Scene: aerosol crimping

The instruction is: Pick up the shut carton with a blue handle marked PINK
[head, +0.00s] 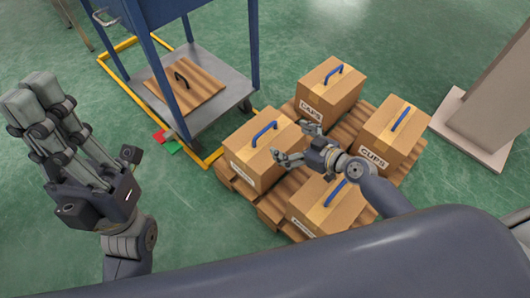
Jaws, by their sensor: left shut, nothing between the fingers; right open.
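Several shut brown cartons with blue handles stand on a wooden pallet (407,168). The back carton (337,92) is marked CAPS and the right carton (397,128) CUPS. The left carton (251,139) and the front carton (318,203) have labels too small to read, so I cannot tell which is marked PINK. My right gripper (291,143) is open and empty, with its fingers over the right side of the left carton; contact is unclear. Its wrist partly covers the front carton. My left gripper (40,104) is shut and empty, raised at the far left, away from the cartons.
A blue-framed cart (213,93) stands at the back left, carrying a brown slatted panel (184,87) with a black handle. A grey column (490,100) stands at right. Green floor is clear at left.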

